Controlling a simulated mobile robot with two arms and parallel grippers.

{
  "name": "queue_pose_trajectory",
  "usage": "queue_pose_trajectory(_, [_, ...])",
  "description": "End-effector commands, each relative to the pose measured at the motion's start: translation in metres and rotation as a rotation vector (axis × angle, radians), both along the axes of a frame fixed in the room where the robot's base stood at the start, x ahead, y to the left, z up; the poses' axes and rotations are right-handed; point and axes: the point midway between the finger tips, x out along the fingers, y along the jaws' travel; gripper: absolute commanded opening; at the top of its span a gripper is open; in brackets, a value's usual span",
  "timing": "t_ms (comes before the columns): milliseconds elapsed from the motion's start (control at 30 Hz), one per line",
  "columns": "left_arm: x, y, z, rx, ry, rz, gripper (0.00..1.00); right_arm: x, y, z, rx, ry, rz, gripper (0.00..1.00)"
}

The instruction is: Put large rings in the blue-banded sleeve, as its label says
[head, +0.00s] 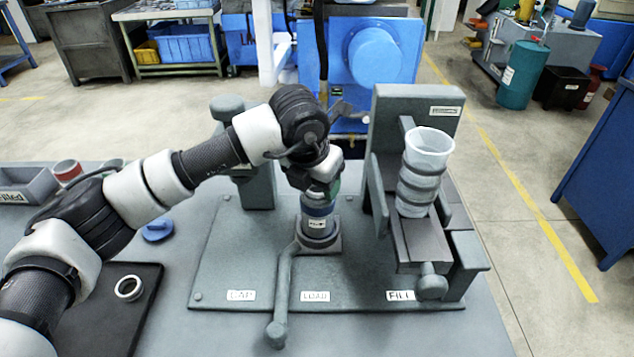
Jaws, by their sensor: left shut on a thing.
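The blue-banded sleeve (318,224) stands upright at the LOAD station of the grey fixture, with a small pale label on its front. My left gripper (318,190) comes down over it from above and is shut on its upper part, which the fingers and wrist mostly hide. A pale translucent cup (429,155) with dark bands around it stands at the FILL station to the right; its contents do not show clearly. A single metal ring (129,288) lies on the dark mat (105,325) at the front left. My right gripper is out of view.
The fixture plate (362,280) has a lever (282,290) in front of LOAD and a knob (431,285) in front of FILL. A grey post (243,150) stands at CAP. A blue cap (157,230), a red-banded sleeve (67,170) and a grey tray (22,183) lie left.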

Motion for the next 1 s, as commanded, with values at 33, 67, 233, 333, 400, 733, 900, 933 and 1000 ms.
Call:
queue_pose_trajectory(33, [0.0001, 0.0, 0.0001, -0.001, -0.001, 0.0, 0.28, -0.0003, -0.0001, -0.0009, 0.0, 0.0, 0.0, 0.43])
queue_pose_trajectory(67, [0.0001, -0.0002, 0.0003, -0.001, -0.001, 0.0, 0.28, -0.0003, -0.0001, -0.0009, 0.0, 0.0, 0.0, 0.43])
queue_pose_trajectory(233, [0.0, -0.0001, 0.0007, -0.001, -0.001, 0.0, 0.28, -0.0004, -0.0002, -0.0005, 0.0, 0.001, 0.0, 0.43])
queue_pose_trajectory(333, [0.0, -0.0001, 0.0007, -0.001, -0.001, 0.0, 0.28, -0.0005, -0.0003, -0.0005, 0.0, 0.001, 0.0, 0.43])
queue_pose_trajectory(400, [0.0, -0.0001, 0.0007, -0.001, -0.001, 0.0, 0.28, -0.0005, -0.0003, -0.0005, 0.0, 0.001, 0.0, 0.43])
queue_pose_trajectory(733, [0.0001, -0.0002, -0.0006, -0.001, -0.001, 0.0, 0.28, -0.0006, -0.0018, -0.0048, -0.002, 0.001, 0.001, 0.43])
queue_pose_trajectory(900, [0.0001, -0.0003, -0.0007, -0.001, -0.001, 0.0, 0.28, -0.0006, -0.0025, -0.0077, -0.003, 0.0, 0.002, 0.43])
queue_pose_trajectory(933, [0.0, -0.0003, -0.0006, -0.001, -0.001, 0.0, 0.28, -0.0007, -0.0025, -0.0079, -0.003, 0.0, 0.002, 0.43])
queue_pose_trajectory(1000, [0.0, -0.0004, -0.0003, -0.001, -0.001, 0.0, 0.28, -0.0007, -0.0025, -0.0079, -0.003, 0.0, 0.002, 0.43])
